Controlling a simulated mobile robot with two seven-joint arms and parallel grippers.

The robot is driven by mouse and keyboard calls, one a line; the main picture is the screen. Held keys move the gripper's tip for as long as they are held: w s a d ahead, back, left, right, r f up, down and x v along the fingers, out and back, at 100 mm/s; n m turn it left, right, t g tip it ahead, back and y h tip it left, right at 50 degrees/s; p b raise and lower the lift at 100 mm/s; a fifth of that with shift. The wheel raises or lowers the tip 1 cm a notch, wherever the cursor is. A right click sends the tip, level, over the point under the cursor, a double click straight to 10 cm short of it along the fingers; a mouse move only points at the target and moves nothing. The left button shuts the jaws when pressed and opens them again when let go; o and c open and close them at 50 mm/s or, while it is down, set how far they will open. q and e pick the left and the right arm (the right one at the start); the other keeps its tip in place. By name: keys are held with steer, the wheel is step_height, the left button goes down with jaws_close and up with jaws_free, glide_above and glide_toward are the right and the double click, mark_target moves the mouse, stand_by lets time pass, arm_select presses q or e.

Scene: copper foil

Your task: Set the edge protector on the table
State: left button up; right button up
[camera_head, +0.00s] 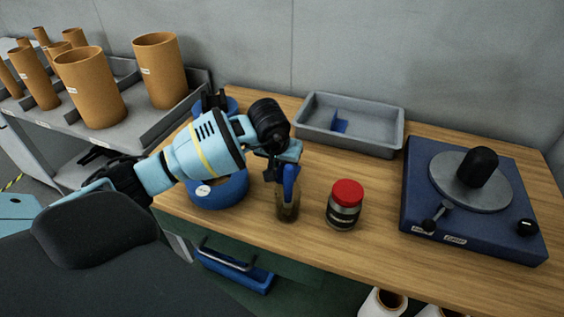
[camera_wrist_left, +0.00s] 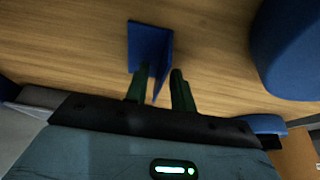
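The edge protector appears as a blue angled piece (camera_wrist_left: 150,43) with two flat flanges, just beyond my left fingertips in the left wrist view. My left gripper (camera_wrist_left: 162,82) has its dark fingers apart, with one flange reaching between them and lying nearer the left finger. A gap shows towards the right finger. In the head view my left gripper (camera_head: 272,174) points down over the table (camera_head: 245,235), beside a narrow blue shape (camera_head: 291,182) that overlaps a brownish bottle (camera_head: 287,211). I cannot tell whether the piece touches the table. My right gripper is not in view.
A grey tray (camera_head: 318,145) holding a blue piece (camera_head: 340,122) stands at the back. A red-lidded jar (camera_head: 345,205) is right of the bottle. A blue turntable device (camera_head: 420,190) fills the right side. A round blue object (camera_head: 222,192) sits under my left arm.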

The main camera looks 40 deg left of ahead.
arm_select(q)
steer(key=shift+s+r, duration=0.1)
steer(key=shift+r, duration=0.4)
steer(key=v, duration=1.1)
steer(key=shift+r+p, duration=0.2)
steer(key=shift+p, duration=0.2)
